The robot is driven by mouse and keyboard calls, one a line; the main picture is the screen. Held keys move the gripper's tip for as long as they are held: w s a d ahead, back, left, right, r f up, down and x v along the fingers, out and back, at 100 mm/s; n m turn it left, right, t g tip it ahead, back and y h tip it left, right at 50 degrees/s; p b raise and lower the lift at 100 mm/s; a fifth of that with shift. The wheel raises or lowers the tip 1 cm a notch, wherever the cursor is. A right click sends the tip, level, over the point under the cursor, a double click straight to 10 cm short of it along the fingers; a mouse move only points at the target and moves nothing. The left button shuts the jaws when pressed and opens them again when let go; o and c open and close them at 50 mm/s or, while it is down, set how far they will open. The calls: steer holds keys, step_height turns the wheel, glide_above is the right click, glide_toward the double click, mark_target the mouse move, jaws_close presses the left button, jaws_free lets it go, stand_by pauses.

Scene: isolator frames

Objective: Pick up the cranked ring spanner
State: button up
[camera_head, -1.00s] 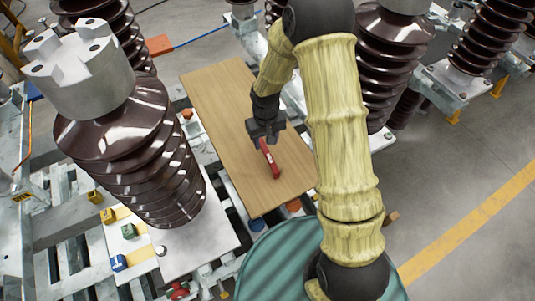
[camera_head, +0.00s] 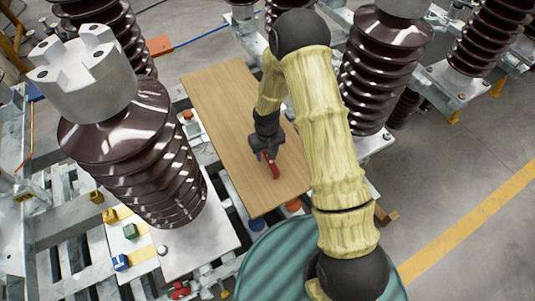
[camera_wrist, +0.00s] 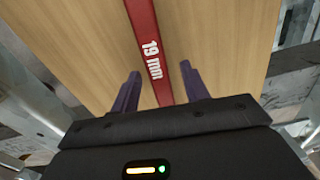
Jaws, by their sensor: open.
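The spanner is a red bar (camera_wrist: 148,45) marked "19 mm" in the wrist view, lying on a wooden board (camera_wrist: 215,40). In the head view the red spanner (camera_head: 274,170) shows on the board (camera_head: 225,95), partly hidden by my gripper (camera_head: 267,155). In the wrist view my gripper (camera_wrist: 158,88) is open, its two dark fingers apart on either side of the spanner's shaft. The spanner's ends are out of the wrist view, and I cannot tell how far the fingertips are above the board.
A large brown ribbed insulator (camera_head: 130,155) with a metal cap stands left of the board. Another insulator (camera_head: 375,75) stands to the right, behind my arm. Small yellow, green and blue blocks (camera_head: 130,231) sit at lower left. A teal ribbed surface (camera_head: 275,262) lies in front.

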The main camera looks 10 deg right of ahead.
steer(key=shift+f, duration=0.3)
jaws_close()
stand_by(0.3)
steer(key=shift+r, duration=0.15)
step_height(320, 180, up, 10)
steer(key=shift+f+b, duration=0.1)
steer(key=shift+b, duration=0.2)
steer(key=shift+s+d, duration=0.1)
stand_by(0.7)
